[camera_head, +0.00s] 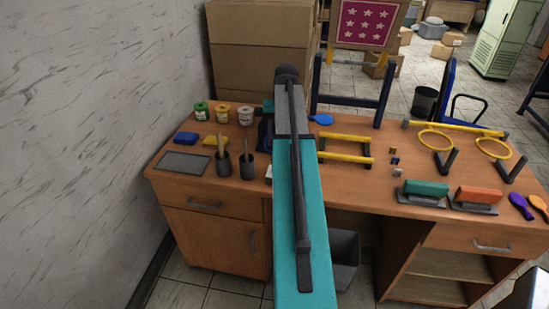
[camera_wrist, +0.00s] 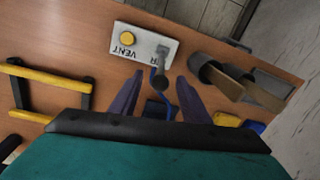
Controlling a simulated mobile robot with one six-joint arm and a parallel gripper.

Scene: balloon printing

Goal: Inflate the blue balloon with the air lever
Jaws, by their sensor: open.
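The blue balloon (camera_head: 320,119) shows at the back of the desk in the head view, just right of my arm; its neck side is hidden behind the arm. In the wrist view a white panel (camera_wrist: 122,50) carries a yellow button marked VENT (camera_wrist: 127,38) and a grey air lever (camera_wrist: 162,60) with a dark round knob. My gripper (camera_wrist: 160,76) is open, with its two dark purple fingers either side of the lever's knob. Contact cannot be told. Something blue shows between the fingers, too hidden to identify. In the head view my arm covers most of the panel.
Two dark cups (camera_head: 223,164) with wooden handles stand left of my arm; they show close to the panel in the wrist view (camera_wrist: 220,75). A yellow-barred rack (camera_head: 345,147) stands on the right. Ink jars (camera_head: 221,112) and stamp blocks (camera_head: 426,189) occupy the desk (camera_head: 330,185).

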